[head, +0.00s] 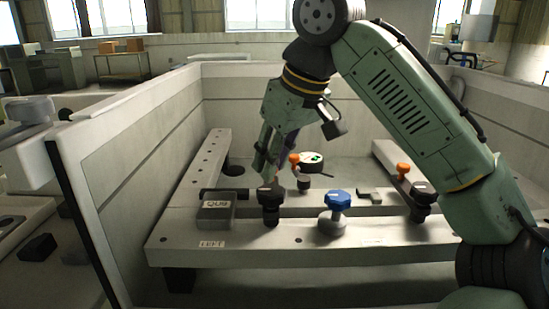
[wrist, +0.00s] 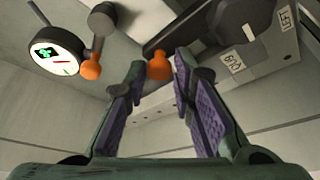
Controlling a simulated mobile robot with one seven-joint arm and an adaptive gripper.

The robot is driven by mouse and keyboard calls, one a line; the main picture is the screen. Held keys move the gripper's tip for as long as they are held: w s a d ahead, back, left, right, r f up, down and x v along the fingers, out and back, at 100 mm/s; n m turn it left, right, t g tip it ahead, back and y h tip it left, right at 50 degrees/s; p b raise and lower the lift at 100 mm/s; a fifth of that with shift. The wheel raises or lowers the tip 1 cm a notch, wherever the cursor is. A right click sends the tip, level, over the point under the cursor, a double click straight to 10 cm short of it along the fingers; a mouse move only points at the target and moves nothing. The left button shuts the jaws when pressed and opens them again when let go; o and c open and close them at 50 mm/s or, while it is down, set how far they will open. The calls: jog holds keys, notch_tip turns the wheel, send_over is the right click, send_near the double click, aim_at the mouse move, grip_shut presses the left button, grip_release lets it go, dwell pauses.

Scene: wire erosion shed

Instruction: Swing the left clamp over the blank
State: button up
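The left clamp has a black knob (head: 270,198) on the front beam, with a dark bar (head: 225,194) reaching left from it. An orange-tipped handle (head: 294,158) stands near this clamp; in the wrist view an orange tip (wrist: 158,67) lies between or just beyond my fingertips. My gripper (head: 273,165) points down behind the black knob. In the wrist view its purple-padded fingers (wrist: 158,78) are apart, and I cannot tell whether they touch the orange tip. A grey marked block (head: 216,212) sits on the beam at left; I cannot tell whether it is the blank.
A blue knob (head: 338,200) stands mid-beam. A right clamp with an orange tip (head: 403,168) is at right. A round dial (head: 312,160) stands behind my gripper; it also shows in the wrist view (wrist: 57,50). Tank walls (head: 130,160) enclose the fixture.

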grip_shut()
